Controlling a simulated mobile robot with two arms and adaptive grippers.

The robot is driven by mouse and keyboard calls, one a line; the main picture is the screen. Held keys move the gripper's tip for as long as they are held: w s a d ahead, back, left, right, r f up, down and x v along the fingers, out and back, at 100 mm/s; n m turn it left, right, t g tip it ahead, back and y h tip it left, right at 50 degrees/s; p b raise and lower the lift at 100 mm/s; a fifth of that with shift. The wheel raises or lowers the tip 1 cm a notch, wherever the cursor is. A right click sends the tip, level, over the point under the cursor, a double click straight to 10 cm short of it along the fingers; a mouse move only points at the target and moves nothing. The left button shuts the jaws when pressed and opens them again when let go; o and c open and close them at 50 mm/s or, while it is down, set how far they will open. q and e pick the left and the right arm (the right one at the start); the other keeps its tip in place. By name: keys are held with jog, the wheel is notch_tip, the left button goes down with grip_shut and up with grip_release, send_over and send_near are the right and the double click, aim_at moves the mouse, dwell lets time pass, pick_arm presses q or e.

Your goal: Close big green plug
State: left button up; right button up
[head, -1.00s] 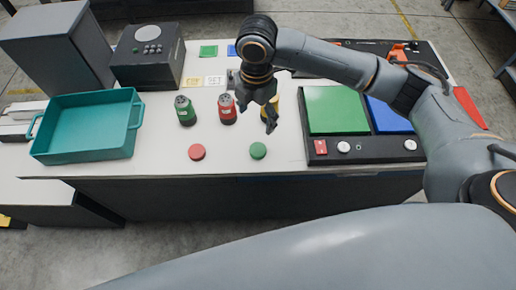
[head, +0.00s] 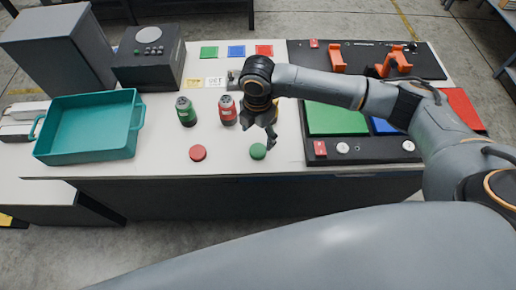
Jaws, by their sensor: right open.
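A large green square panel (head: 335,119) lies flat on the dark board at the right. A small round green disc (head: 258,152) sits at the table's front edge. No part is clearly marked as the plug. My right gripper (head: 262,133) is open and points down, just above and behind the green disc, left of the green panel. Nothing shows between its fingers. My right forearm hides the back edge of the green panel. My left gripper is not in view.
A red disc (head: 198,153), a green can (head: 186,111) and a red can (head: 227,109) stand left of my gripper. A yellow can is mostly hidden behind it. A teal tray (head: 88,153) is at the left. Orange handles (head: 338,58) rise from the back board.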

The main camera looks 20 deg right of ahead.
aim_at(258, 150)
jog(key=shift+f, duration=0.15)
jog(key=shift+s+f, duration=0.1)
jog(key=shift+f, duration=0.1)
jog(key=f+p, duration=0.1)
jog(key=f, duration=0.1)
jog(key=s+f, duration=0.1)
jog(key=f, duration=0.1)
jog(key=shift+a+f+p, duration=0.1)
jog(key=shift+f+p, duration=0.1)
jog(key=shift+p, duration=0.2)
jog(key=shift+w+f, duration=0.1)
jog(key=shift+f, duration=0.1)
jog(key=c, duration=0.9)
